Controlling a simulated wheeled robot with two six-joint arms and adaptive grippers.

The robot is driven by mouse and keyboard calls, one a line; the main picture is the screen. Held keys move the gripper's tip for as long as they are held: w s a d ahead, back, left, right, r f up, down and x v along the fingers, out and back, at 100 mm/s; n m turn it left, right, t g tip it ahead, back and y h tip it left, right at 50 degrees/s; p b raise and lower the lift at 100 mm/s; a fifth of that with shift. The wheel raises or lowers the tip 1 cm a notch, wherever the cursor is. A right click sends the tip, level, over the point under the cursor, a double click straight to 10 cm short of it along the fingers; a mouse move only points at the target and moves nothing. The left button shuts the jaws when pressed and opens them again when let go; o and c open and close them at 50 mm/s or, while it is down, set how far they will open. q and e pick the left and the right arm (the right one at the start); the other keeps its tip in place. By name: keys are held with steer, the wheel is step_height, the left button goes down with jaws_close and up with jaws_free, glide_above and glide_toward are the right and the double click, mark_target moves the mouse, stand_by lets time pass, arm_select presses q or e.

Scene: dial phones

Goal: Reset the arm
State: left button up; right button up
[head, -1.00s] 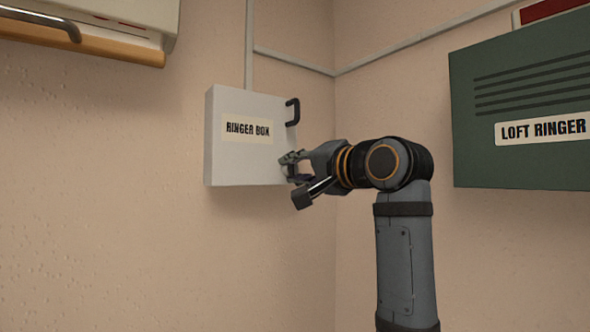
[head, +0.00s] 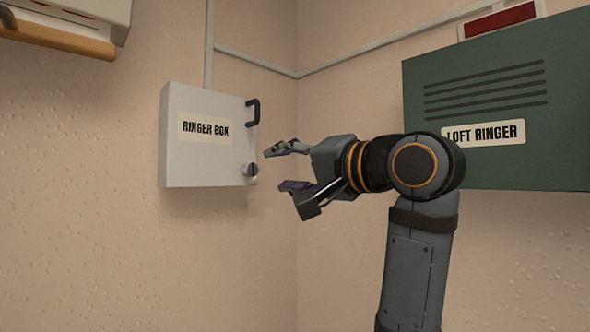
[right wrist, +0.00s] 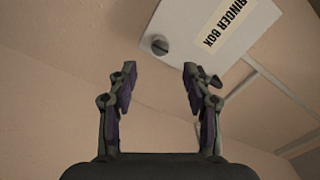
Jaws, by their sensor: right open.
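My right gripper (head: 286,167) is open and empty in the head view, a little to the right of the ringer box and apart from it. Its two fingers also show spread in the right wrist view (right wrist: 158,85), with bare wall between them. The white ringer box (head: 195,160) hangs on the wall with its front closed. It has a black handle (head: 253,112) at its upper right and a round slotted knob (head: 250,170) at its lower right. The knob also shows in the right wrist view (right wrist: 160,45), beyond the fingertips. My left gripper is not in view.
A green loft ringer box (head: 490,90) is on the right wall, behind my right arm. A red panel (head: 500,20) is above it. A white unit with a wooden edge (head: 60,36) is at the upper left. The wall below the boxes is clear.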

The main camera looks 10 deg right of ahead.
steer(key=v, duration=0.3)
stand_by(0.4)
